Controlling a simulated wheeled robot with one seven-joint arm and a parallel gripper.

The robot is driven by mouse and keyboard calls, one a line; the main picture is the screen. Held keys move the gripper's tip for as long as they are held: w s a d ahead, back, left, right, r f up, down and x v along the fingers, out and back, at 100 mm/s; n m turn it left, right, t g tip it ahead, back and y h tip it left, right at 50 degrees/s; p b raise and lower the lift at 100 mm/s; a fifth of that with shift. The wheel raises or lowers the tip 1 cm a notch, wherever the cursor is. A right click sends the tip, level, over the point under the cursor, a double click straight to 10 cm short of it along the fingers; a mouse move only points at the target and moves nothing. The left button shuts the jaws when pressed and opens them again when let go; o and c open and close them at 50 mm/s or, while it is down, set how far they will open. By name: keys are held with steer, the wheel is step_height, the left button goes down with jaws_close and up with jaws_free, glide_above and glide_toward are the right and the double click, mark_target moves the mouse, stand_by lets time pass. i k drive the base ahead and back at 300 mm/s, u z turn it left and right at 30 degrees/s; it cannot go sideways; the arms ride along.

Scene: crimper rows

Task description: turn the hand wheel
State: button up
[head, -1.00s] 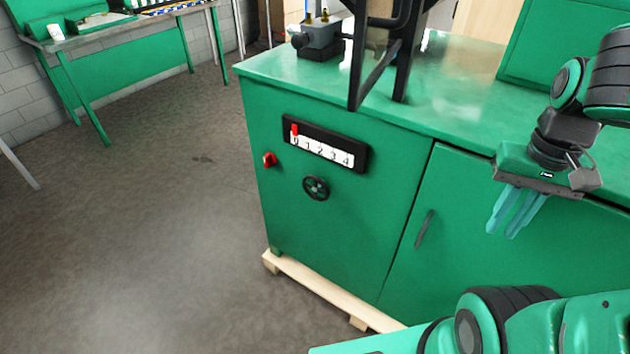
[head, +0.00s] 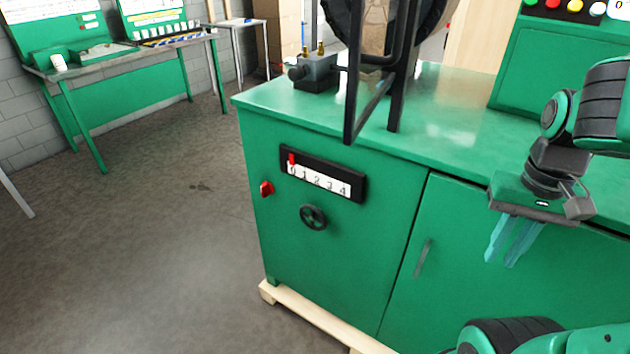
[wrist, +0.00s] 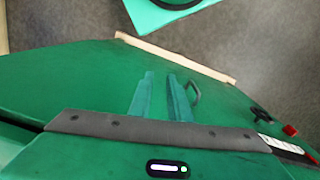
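The hand wheel (head: 312,217) is a small dark spoked wheel on the green cabinet's front, below a black scale plate (head: 323,174) marked 0 to 4. A red pointer (head: 291,159) stands at 0. The wheel also shows at the right of the wrist view (wrist: 261,115). My gripper (head: 501,262) hangs in front of the cabinet's right door, well to the right of the wheel and apart from it. In the wrist view its two teal fingers (wrist: 162,98) are apart with nothing visible between them.
A red knob (head: 266,188) sits left of the wheel. A door handle (head: 423,257) juts out between the wheel and my gripper. The cabinet stands on a wooden pallet (head: 310,318). A black frame (head: 372,98) stands on top. The floor (head: 160,250) at left is clear.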

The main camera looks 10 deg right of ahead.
mark_target(315, 211)
steer(key=u, duration=1.35)
steer(key=k, duration=0.55)
steer(key=z, duration=0.6)
